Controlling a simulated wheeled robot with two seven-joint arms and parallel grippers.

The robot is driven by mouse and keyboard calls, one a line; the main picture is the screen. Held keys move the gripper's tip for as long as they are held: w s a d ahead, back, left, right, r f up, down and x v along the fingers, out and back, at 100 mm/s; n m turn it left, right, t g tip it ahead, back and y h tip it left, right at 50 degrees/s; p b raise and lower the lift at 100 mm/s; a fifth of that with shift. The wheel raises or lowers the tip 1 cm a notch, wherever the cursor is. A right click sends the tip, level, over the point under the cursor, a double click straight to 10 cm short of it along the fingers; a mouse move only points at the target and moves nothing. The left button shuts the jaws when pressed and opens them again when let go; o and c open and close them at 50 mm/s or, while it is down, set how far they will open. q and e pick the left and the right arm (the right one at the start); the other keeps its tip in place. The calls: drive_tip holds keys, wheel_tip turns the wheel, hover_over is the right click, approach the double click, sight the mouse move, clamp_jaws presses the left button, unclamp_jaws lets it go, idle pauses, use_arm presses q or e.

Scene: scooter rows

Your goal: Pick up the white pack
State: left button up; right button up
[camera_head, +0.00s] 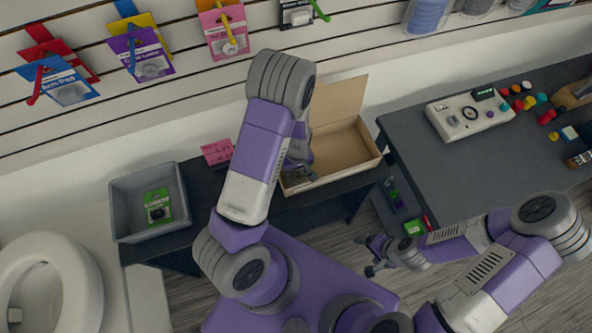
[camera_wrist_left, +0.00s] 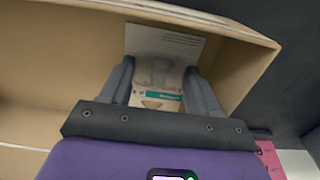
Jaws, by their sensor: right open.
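The white pack (camera_wrist_left: 165,45) lies inside an open cardboard box (camera_head: 345,150); it has a pale window and a green stripe. In the head view my left arm hides it. My left gripper (camera_head: 302,174) reaches down into the box's left part. In the left wrist view the two fingers of my left gripper (camera_wrist_left: 158,72) stand apart with the pack between and beyond them; I cannot tell whether they touch it. My right gripper (camera_head: 368,256) is open and empty, low over the floor beside the dark table.
A grey bin (camera_head: 122,205) holding a green pack (camera_head: 157,206) stands left of the box. A pink card (camera_head: 217,151) stands between them. A dark table (camera_head: 440,165) with a white device (camera_head: 468,115) is at right. Hanging packs line the wall.

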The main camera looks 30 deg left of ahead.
use_arm(q)
drive_tip(key=c, duration=0.4)
drive_tip(key=shift+r, duration=0.1)
